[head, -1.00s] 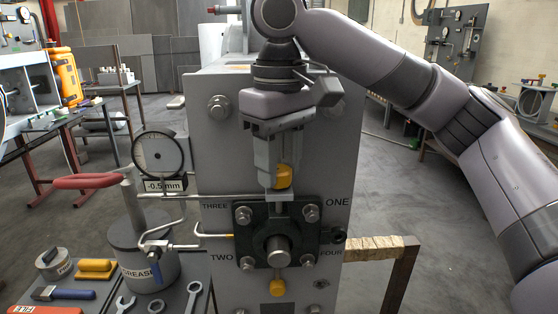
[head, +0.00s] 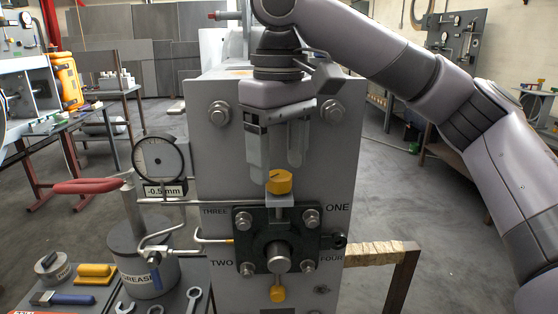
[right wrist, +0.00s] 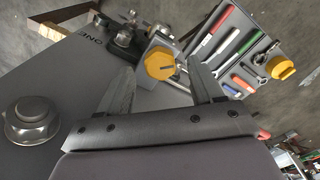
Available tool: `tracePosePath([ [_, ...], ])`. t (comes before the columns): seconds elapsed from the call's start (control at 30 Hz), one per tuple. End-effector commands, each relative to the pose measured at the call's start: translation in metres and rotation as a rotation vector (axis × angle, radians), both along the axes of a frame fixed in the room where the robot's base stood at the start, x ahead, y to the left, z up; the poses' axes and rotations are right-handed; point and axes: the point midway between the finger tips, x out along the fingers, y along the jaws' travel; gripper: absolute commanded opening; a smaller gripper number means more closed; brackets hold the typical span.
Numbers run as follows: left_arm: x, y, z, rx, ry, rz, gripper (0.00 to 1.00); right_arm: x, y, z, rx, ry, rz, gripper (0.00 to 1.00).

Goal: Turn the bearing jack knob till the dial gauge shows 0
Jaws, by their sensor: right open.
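The upper yellow jack knob (head: 279,182) sits on a bracket above the dark bearing housing (head: 259,222). A second yellow knob (head: 277,294) is below the housing. The dial gauge (head: 160,160) stands at the left, with a label reading -0.5 mm. My right gripper (head: 281,167) is open, pointing down just above the upper knob, its fingers apart and not touching it. In the right wrist view the yellow knob (right wrist: 160,64), with a dark slot line, lies between and beyond the open fingertips (right wrist: 160,75). My left gripper is not in view.
A grease can (head: 142,260) with a red-handled lever (head: 90,187) and thin pipes stands left of the housing. Wrenches, a brush and a yellow-handled tool (head: 95,273) lie on a tray at lower left. A wrapped bar (head: 374,254) juts out at right.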

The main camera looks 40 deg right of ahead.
Motion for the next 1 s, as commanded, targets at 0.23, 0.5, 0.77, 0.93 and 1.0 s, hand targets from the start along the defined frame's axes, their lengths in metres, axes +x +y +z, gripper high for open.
tracePosePath([
  [0.23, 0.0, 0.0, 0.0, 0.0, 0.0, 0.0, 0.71, 0.0, 0.0, 0.001, 0.0, 0.0, 0.001, 0.66],
  [0.5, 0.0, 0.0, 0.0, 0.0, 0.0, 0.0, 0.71, 0.0, 0.0, 0.015, -0.001, -0.002, 0.001, 0.66],
  [0.77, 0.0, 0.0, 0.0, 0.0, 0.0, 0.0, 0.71, 0.0, 0.0, 0.041, -0.002, -0.002, 0.0, 0.66],
  [0.93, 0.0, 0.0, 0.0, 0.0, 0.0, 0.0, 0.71, 0.0, 0.0, 0.056, -0.002, -0.001, 0.0, 0.66],
  [1.0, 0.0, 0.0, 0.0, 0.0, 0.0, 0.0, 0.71, 0.0, 0.0, 0.06, -0.001, -0.001, 0.0, 0.66],
])
